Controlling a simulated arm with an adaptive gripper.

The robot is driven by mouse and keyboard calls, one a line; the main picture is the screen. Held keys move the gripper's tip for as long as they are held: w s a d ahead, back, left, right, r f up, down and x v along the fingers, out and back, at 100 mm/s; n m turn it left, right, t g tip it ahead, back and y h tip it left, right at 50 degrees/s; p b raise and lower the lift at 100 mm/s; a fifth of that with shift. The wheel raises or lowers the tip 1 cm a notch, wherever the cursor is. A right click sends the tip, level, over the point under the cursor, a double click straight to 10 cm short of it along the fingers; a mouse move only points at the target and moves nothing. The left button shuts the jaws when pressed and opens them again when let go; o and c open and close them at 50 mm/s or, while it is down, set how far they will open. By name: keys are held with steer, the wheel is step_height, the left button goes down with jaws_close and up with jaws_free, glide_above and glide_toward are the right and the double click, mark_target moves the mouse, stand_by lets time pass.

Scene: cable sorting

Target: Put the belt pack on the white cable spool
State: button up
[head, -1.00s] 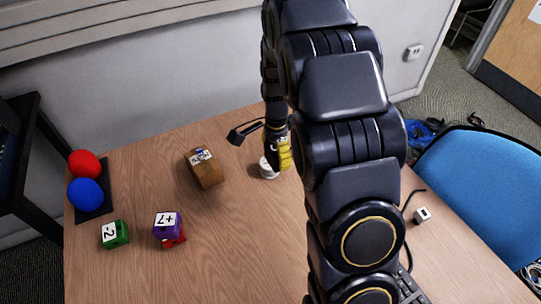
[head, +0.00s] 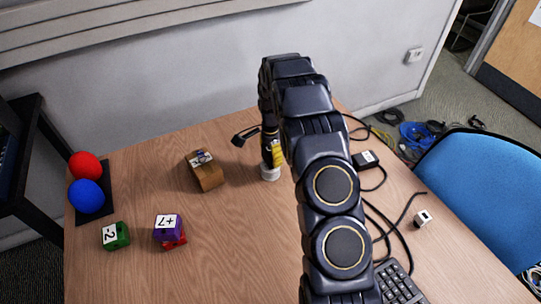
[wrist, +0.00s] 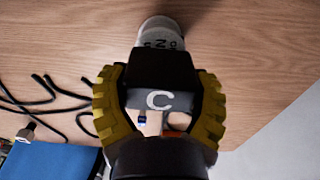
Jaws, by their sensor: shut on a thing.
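The belt pack (wrist: 168,68) is a black box with a pale letter C on its end, held between the yellow fingers of my gripper (wrist: 160,100). In the head view my gripper (head: 276,153) is partly hidden by my arm and is shut on the pack. I cannot tell whether pack and spool touch.
A brown wooden block (head: 207,176) stands left of the spool. A purple cube (head: 167,227) sits on a red one, beside a green cube (head: 116,236). Cables, a small black box (head: 365,159) and a keyboard (head: 398,284) lie right. The table's middle front is clear.

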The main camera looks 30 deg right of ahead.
steer(key=shift+f, duration=0.55)
steer(key=shift+f, duration=0.15)
steer(key=o, duration=1.2)
step_height(320, 180, up, 12)
steer(key=shift+r, duration=0.25)
